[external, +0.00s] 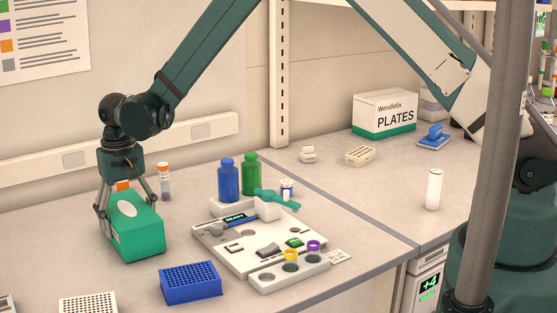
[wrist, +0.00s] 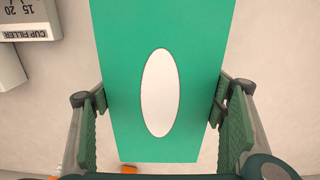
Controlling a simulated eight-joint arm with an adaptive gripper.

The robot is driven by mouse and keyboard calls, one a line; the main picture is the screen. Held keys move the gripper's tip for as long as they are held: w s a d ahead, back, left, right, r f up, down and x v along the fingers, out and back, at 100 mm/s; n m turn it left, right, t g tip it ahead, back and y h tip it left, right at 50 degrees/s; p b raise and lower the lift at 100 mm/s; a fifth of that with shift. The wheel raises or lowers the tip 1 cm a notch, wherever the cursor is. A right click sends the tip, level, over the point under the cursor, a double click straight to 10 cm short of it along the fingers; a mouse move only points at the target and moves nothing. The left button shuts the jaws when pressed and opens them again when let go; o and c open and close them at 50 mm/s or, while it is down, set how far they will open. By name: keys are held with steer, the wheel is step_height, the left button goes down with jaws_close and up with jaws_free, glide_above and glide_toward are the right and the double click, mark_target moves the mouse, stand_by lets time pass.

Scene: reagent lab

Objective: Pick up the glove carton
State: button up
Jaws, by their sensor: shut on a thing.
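The glove carton is a green box (external: 137,235) with a white oval on its top. In the external view it is at the left of the bench. My gripper (external: 128,212) comes down from above with one finger on each side of the carton and is shut on it. In the wrist view the green carton (wrist: 120,110) fills the middle, with its white oval facing the camera. The fingers (wrist: 162,120) flank its left and right sides. I cannot tell whether the carton's underside rests on the bench or is slightly raised.
A blue rack (external: 190,282) and a pale rack (external: 88,304) lie in front of the carton. An orange-capped bottle (external: 164,183) stands behind it. Blue (external: 231,181) and green (external: 252,172) bottles and a white tray station (external: 222,251) are to the right.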

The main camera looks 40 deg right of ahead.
steer(key=shift+r+b, duration=0.8)
steer(key=shift+r, duration=3.85)
